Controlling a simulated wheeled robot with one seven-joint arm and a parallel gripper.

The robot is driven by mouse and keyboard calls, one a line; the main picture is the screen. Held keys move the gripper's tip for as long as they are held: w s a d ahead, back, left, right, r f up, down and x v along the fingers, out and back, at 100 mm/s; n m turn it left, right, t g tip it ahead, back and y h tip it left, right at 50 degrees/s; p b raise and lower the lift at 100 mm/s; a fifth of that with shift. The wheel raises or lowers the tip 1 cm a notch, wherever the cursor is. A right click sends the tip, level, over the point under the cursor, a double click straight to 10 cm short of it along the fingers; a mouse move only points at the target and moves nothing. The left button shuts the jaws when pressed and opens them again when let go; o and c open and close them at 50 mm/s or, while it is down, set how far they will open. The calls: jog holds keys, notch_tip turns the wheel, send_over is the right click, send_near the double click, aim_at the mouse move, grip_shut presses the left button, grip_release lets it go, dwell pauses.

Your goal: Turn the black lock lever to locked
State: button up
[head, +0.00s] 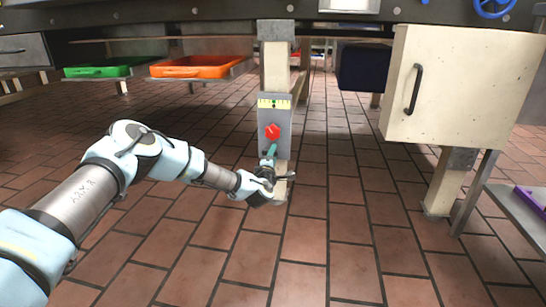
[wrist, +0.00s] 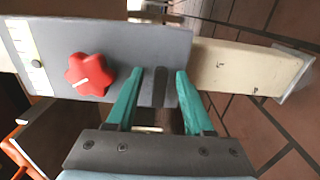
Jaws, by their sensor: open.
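A grey panel (head: 282,110) is fixed to a cream post and carries a red star knob (head: 271,132). The panel (wrist: 120,40) and the red knob (wrist: 90,75) also show in the wrist view. A dark narrow bar (wrist: 159,85), which looks like the black lock lever, stands between my fingers at the panel's end; I cannot tell its lock position. My gripper (wrist: 160,78) is open, with one teal finger on each side of the bar. In the head view my gripper (head: 269,155) hides the lever.
A yellow-green gauge strip (head: 274,103) is above the knob. The cream post (head: 276,70) stands under the bench. A cream cabinet with a black handle (head: 415,90) is at right. Orange (head: 197,67) and green (head: 100,70) trays sit at left.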

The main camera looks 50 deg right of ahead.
jog(key=p+v, duration=0.5)
jog(key=v, duration=0.6)
jog(key=shift+f, duration=0.1)
jog(key=w+a+r+m+g+y+p, duration=0.4)
jog(key=w+a+r+m, duration=0.4)
jog(key=w+a, duration=0.3)
jog(key=w+a+r+m+y+p, duration=0.1)
jog(key=a+r+y, duration=0.25)
jog(key=a, duration=0.75)
jog(key=w+a+r+m+y+p, duration=0.15)
jog(key=a+r, duration=0.25)
jog(key=a, duration=0.7)
jog(key=s+a+r+n+g+y+p, duration=0.1)
jog(key=s+a+r+y, duration=0.15)
jog(key=a, duration=0.55)
jog(key=s+a+r+g+y+p, duration=0.1)
jog(key=a+r+y, duration=0.15)
jog(key=a, duration=0.55)
jog(key=s+a+r+n+g+p, duration=0.2)
jog(key=s+a+r, duration=0.5)
jog(key=s+a, duration=0.45)
notch_tip(320, 180, up, 38)
jog(key=w+a+p, duration=0.1)
jog(key=p, duration=3.7)
jog(key=shift+a+y, duration=0.2)
jog(key=shift+y, duration=0.2)
